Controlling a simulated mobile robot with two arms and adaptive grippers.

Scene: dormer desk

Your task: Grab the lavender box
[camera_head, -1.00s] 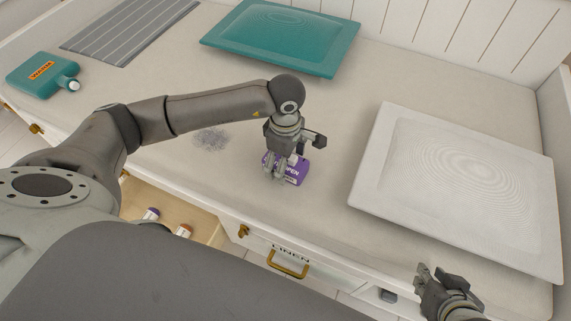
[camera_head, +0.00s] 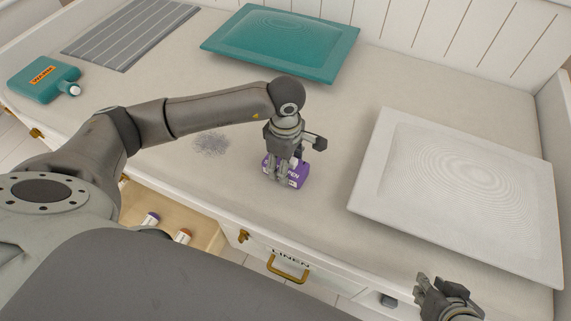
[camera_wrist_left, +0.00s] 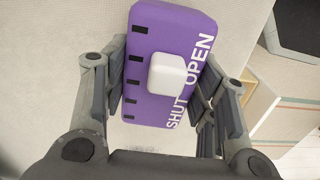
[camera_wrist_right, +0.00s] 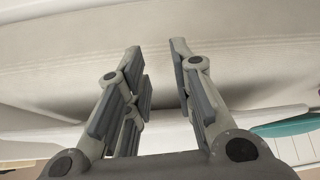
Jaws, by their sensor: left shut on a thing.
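The lavender box (camera_head: 297,178) is a purple box with a white knob and the words OPEN and SHUT. It is on or just above the desk's front part; a gap beneath it cannot be told. In the left wrist view the box (camera_wrist_left: 150,100) lies between the finger pads. My left gripper (camera_head: 283,178) points down and is shut on the box, its fingers hiding part of it. My right gripper (camera_head: 438,280) is at the desk's front edge, away from the box. In the right wrist view its fingers (camera_wrist_right: 160,75) are apart and empty.
A white framed panel (camera_head: 372,185) lies right of the box, a teal one (camera_head: 225,42) behind. A grey-purple patch of bits (camera_head: 212,143) lies left. Far left are a teal bottle (camera_head: 35,85) and striped mat (camera_head: 130,30). An open drawer (camera_head: 200,222) holds small jars below.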

